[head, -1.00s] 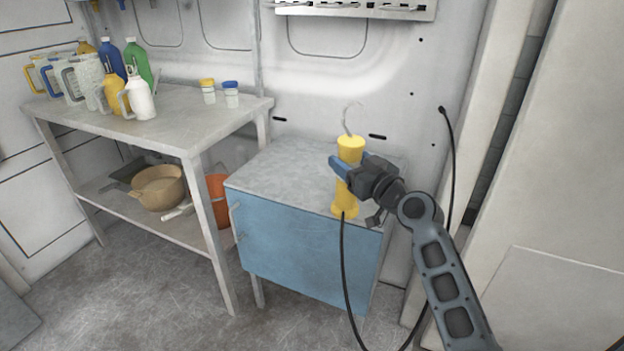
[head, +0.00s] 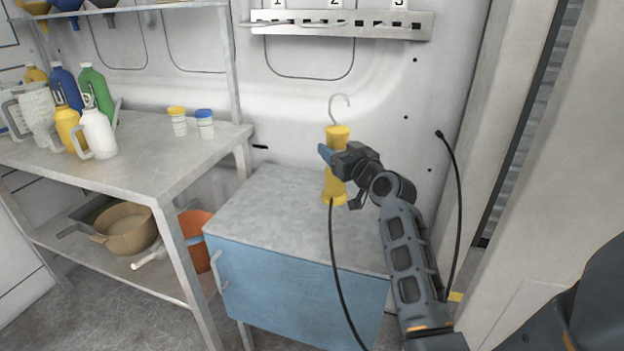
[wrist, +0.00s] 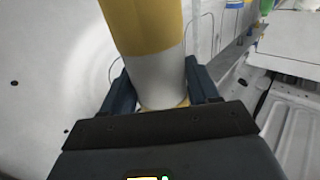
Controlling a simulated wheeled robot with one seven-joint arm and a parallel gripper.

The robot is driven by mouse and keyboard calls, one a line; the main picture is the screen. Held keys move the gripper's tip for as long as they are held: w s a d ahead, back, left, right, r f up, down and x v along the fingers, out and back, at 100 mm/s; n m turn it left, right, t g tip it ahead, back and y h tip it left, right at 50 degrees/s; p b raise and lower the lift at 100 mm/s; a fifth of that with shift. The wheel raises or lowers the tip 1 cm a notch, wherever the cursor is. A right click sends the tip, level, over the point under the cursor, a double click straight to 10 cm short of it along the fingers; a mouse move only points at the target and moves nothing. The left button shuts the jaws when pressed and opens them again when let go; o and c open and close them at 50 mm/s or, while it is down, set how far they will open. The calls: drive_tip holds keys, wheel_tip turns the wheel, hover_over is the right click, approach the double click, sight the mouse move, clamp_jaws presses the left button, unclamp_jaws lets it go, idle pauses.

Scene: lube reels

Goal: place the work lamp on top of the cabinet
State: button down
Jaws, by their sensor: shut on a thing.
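The work lamp (head: 337,134) is yellow with a wire hook on top and a black cord hanging from its lower end. It is upright over the top of the blue cabinet (head: 285,290), whose grey top surface (head: 262,200) is otherwise bare. My gripper (head: 331,158) is shut around the lamp's middle. In the wrist view the lamp (wrist: 145,25) rises between the two fingers, yellow above a pale band. I cannot tell whether the lamp's base touches the cabinet top.
A metal workbench (head: 150,160) with bottles and jugs stands to the left, with a brown pot (head: 130,230) and an orange bucket (head: 197,235) below. A numbered hook rail (head: 340,25) is on the wall behind. The lamp's cord (head: 342,290) hangs down the cabinet's front.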

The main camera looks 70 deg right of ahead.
drive_tip(key=w+a+f, duration=0.3)
drive_tip(key=w+f, duration=0.1)
drive_tip(key=f, duration=0.3)
drive_tip(key=shift+w, duration=0.35)
drive_tip(key=shift+f, duration=0.2)
drive_tip(key=shift+c, duration=1.4)
unclamp_jaws()
